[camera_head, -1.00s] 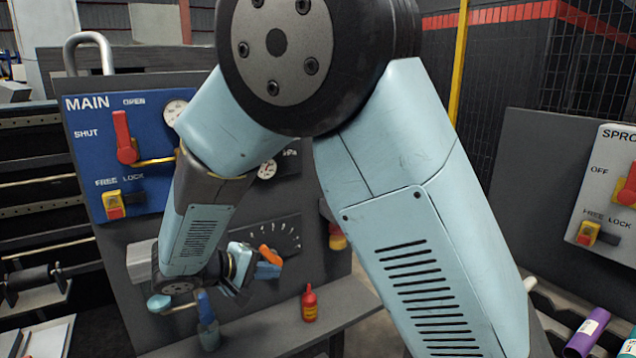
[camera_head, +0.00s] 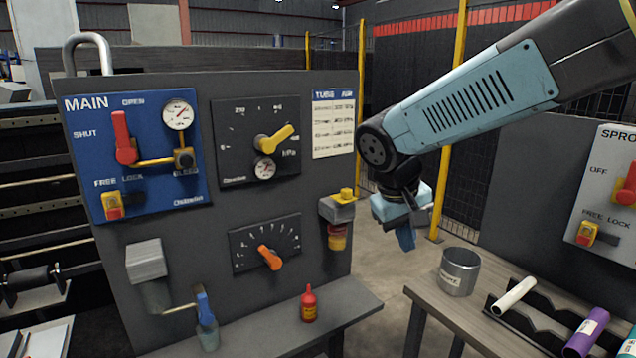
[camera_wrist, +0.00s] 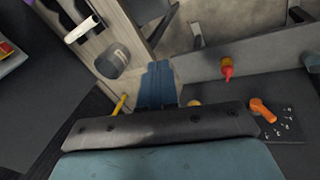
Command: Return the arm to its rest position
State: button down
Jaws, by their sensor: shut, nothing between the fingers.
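My gripper (camera_head: 406,238) hangs in the air at the right of the panel, pointing down, in the head view. It is clear of the panel and above and left of the metal can. In the wrist view its blue fingers (camera_wrist: 157,84) are together with nothing between them. My arm reaches in from the upper right.
The grey panel (camera_head: 180,235) carries a red lever (camera_head: 123,138), a yellow knob (camera_head: 274,138) and an orange knob (camera_head: 270,257). A red bottle (camera_head: 309,304) stands on its shelf. A metal can (camera_head: 459,271) and a purple cylinder (camera_head: 588,331) are on the right bench.

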jog(key=s+d+r+m+t+y, duration=0.1)
jog(key=s+d+r, duration=0.1)
jog(key=s, duration=0.3)
jog(key=s+d+r+m+t+y, duration=0.2)
jog(key=s+d, duration=0.3)
jog(key=shift+s+r, duration=0.3)
jog(key=shift+r, duration=0.1)
